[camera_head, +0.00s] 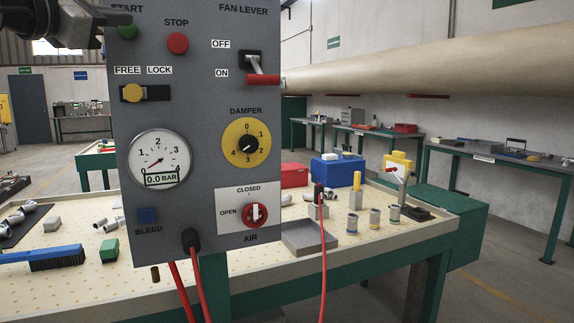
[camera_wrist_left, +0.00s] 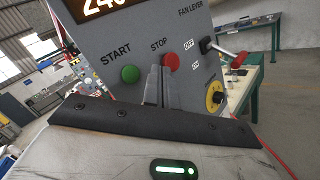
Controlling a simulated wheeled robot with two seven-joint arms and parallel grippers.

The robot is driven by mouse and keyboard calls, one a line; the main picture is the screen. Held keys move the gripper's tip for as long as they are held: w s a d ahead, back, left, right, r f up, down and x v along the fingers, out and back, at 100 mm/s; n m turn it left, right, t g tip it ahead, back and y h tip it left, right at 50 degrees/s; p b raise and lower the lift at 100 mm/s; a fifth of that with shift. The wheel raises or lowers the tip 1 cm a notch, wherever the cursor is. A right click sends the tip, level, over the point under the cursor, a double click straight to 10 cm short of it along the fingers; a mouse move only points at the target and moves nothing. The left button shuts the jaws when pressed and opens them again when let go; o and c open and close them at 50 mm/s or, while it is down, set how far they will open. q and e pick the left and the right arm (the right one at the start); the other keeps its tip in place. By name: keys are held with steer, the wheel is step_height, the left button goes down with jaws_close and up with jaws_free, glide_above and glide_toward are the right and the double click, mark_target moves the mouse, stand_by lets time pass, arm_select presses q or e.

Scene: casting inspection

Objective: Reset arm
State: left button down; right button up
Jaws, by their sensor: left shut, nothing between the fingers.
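My left gripper (camera_head: 112,15) comes in at the top left of the head view, beside the upper left of the grey control panel (camera_head: 205,100). In the left wrist view its fingers (camera_wrist_left: 160,86) are together and empty, in front of the panel below the green START button (camera_wrist_left: 130,74) and red STOP button (camera_wrist_left: 171,62). I cannot tell whether they touch the panel. The fan lever (camera_head: 262,78) has its red handle beside the ON label. The pressure gauge (camera_head: 159,158) reads 0.0 BAR. My right gripper is in neither view.
A perforated workbench (camera_head: 400,245) stands behind the panel, with a grey tray (camera_head: 308,238), a blue brush (camera_head: 55,258), a red box (camera_head: 294,175) and a blue box (camera_head: 337,170). Red hoses (camera_head: 323,250) hang in front. Open floor lies at the right.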

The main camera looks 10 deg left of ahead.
arm_select(q)
step_height(320, 180, up, 6)
steer(key=p, duration=0.6)
steer(key=w+d+f+n+g+h+b, duration=0.1)
steer(key=d+f+n+g+h, duration=0.2)
steer(key=d+f, duration=0.6)
steer(key=w+d+f+n+g+h, duration=0.1)
steer(key=d+f+n+h, duration=0.35)
steer(key=f, duration=0.75)
steer(key=w+d+f+n+g+h+b, duration=0.15)
steer(key=d+f+h, duration=0.25)
steer(key=d+f, duration=0.6)
steer(key=s+a+f+n+t+y, duration=0.1)
steer(key=s+f+n+y, duration=0.2)
steer(key=f+n, duration=0.55)
steer(key=s+a+f+n+t+y, duration=0.1)
steer(key=s+f+n+y, duration=0.25)
steer(key=f+n, duration=0.5)
steer(key=s+a+f+n+t+y, duration=0.1)
steer(key=s+f+n+t+y, duration=0.2)
steer(key=f+n, duration=0.55)
steer(key=s+f+n+g+y, duration=0.3)
steer(key=s+f+n+g, duration=0.5)
steer(key=s+f, duration=1)
steer(key=shift+a+f+n+y, duration=0.4)
steer(key=shift+f+n, duration=0.15)
